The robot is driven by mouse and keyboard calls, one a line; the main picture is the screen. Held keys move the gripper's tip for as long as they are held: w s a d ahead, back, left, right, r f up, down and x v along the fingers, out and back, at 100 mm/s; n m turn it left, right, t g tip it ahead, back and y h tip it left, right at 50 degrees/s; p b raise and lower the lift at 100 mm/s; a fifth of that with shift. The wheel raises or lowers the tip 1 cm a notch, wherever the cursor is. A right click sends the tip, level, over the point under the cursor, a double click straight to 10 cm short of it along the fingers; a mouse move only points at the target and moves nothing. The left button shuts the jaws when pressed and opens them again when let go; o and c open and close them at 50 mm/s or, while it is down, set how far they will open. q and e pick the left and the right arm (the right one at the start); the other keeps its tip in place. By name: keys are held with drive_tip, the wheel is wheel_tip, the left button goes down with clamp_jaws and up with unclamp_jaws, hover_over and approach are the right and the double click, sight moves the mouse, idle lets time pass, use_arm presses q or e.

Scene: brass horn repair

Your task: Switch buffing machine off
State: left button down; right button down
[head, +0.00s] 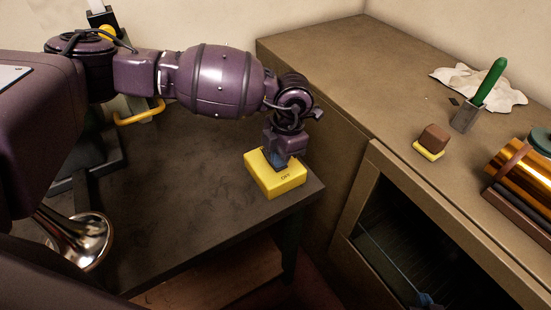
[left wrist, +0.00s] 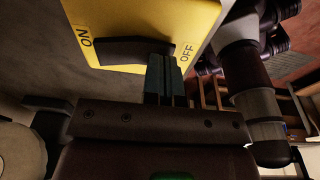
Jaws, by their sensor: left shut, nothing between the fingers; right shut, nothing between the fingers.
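In the left wrist view the switch box (left wrist: 130,15) carries a black rocker (left wrist: 122,50) between the words ON, left, and OFF, right. My left gripper (head: 275,160) is shut and empty, pointing down at the box. Its fingertips (left wrist: 166,68) overlap the rocker's OFF end; I cannot tell whether they touch or which way the rocker tilts. A small bluish part at the head view's bottom edge appears to be my right gripper (head: 427,300), shut and mostly cut off.
A silver horn bell (head: 80,240) lies at the table's left. On the brown cabinet (head: 330,55) at the right are a white cloth (head: 465,80), a green-handled tool (head: 488,82), a brown block (head: 433,137) and a brass cylinder (head: 525,170). A gap separates table and cabinet.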

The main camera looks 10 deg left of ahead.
use_arm(q)
drive_tip(key=shift+f, duration=0.1)
drive_tip(key=shift+w+a+r+p, duration=0.1)
drive_tip(key=shift+r+p, duration=0.45)
drive_tip(key=shift+r, duration=0.35)
drive_tip(key=shift+w+a+r+p, duration=0.1)
drive_tip(key=shift+r+p, duration=0.25)
drive_tip(key=shift+r, duration=0.25)
drive_tip(key=shift+w+a+r+p, duration=0.25)
drive_tip(key=shift+w+r+p, duration=0.05)
drive_tip(key=shift+s+d+r+p, duration=0.2)
drive_tip(key=shift+r+p, duration=0.1)
drive_tip(key=shift+r, duration=0.35)
drive_tip(key=shift+r+p, duration=0.4)
drive_tip(key=shift+r, duration=0.6)
